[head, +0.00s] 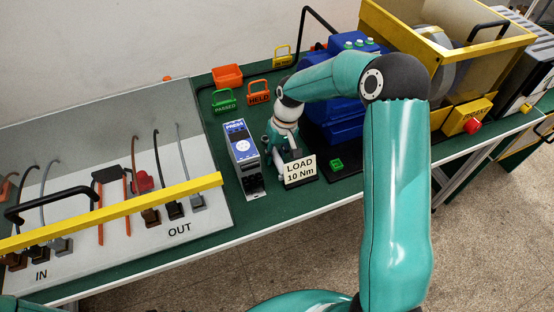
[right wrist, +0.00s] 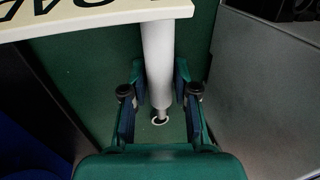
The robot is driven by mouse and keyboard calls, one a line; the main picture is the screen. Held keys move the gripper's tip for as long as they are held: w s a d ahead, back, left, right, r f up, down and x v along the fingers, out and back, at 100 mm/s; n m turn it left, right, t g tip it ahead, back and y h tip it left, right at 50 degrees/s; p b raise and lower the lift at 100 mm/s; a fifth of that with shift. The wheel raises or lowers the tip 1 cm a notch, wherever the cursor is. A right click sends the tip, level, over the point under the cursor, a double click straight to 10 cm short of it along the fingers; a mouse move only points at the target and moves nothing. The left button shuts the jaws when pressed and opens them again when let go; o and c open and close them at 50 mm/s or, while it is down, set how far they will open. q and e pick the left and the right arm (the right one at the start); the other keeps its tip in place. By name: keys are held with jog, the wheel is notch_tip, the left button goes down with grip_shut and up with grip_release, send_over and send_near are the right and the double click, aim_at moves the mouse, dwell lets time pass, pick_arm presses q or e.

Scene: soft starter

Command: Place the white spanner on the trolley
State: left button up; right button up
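In the right wrist view a white round shaft (right wrist: 157,60) with a small ring at its near end (right wrist: 159,121) lies over a green surface; I take it for the white spanner, its far end hidden under the sign. My right gripper (right wrist: 160,80) has one finger on each side of the shaft, with narrow gaps showing, so it looks open around it. In the head view my right gripper (head: 287,150) points down beside the LOAD 10 Nm sign (head: 300,169) and largely hides the spanner. A green surface with a yellow edge (head: 530,143) at far right may be the trolley. My left gripper is out of view.
A blue and grey PRESS-labelled device (head: 241,147) stands just left of my right gripper, a blue machine (head: 345,115) to its right. A yellow bar (head: 120,210) crosses the IN/OUT panel (head: 100,250).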

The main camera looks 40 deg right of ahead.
grip_shut()
jog(key=shift+r, duration=0.2)
jog(key=shift+w+r+b, duration=0.15)
jog(key=shift+r+b, duration=0.25)
jog(key=shift+b, duration=0.05)
jog(key=shift+w+d, duration=0.1)
jog(key=shift+w, duration=0.25)
jog(key=w, duration=0.2)
jog(key=w+r+b, duration=0.1)
jog(key=shift+w+d, duration=0.15)
jog(key=shift+d, duration=0.25)
notch_tip(320, 180, up, 13)
jog(key=shift+s+b, duration=0.25)
jog(key=shift+b, duration=0.1)
